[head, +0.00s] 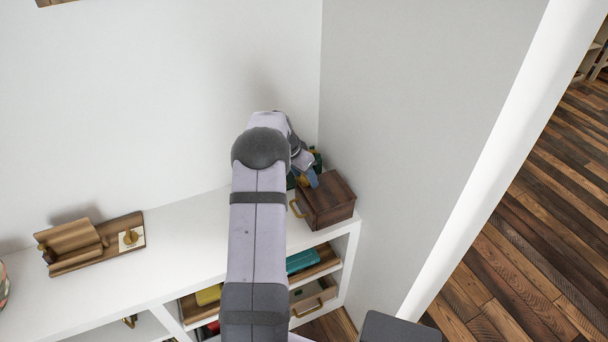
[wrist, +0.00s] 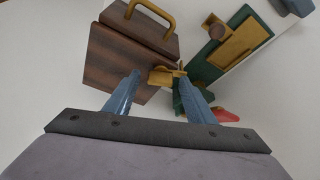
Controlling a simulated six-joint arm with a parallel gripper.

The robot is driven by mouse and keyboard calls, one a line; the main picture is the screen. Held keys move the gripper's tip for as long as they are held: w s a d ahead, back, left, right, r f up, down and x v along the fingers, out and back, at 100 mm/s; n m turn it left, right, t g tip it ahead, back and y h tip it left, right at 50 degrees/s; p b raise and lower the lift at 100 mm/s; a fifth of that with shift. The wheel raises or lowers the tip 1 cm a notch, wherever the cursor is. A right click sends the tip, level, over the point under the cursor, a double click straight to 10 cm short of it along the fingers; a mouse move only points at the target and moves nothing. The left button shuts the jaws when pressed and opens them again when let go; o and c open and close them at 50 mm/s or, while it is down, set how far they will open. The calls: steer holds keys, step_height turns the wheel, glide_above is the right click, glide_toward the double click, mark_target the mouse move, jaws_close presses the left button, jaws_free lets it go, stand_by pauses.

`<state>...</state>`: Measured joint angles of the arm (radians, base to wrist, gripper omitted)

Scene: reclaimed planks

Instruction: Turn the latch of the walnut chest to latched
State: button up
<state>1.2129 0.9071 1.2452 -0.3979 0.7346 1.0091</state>
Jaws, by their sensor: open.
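The walnut chest (head: 327,199) is a dark brown box with a brass handle, at the right end of the white shelf top beside the wall corner. In the wrist view the chest (wrist: 120,65) is at upper left, its brass handle at the top. A small brass latch (wrist: 163,76) shows at the chest's right edge. My gripper (wrist: 159,75) is open, its two blue fingers apart with the latch seen between their tips. I cannot tell whether they touch it, or which way it is set. In the head view my gripper (head: 310,176) is at the chest's back left, partly hidden by my arm.
A green object with a yellow panel (wrist: 237,50) stands close beside the chest, with a red piece (wrist: 225,115) near it. An open drawer (head: 313,295) is below.

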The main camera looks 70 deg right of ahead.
steer(key=c, duration=1)
steer(key=shift+c, duration=0.2)
steer(key=shift+r, duration=0.1)
steer(key=n, duration=0.2)
steer(key=n+t+p, duration=0.1)
steer(key=shift+s+n+h, duration=0.2)
steer(key=shift+n+h, duration=0.1)
steer(key=shift+n, duration=0.1)
steer(key=n+t, duration=0.1)
steer(key=n, duration=0.2)
steer(key=shift+s+t+p, duration=0.1)
steer(key=shift+t+p, duration=0.2)
steer(key=shift+t, duration=0.1)
steer(key=n+b, duration=0.1)
steer(key=n+t+b, duration=0.1)
steer(key=n, duration=0.1)
steer(key=shift+s+d+f+n, duration=0.1)
steer(key=shift+f+n, duration=0.1)
steer(key=shift+n, duration=0.1)
steer(key=shift+r+n+t+y+b, duration=0.1)
steer(key=shift+n+t+y+b, duration=0.5)
steer(key=shift+n+b, duration=0.85)
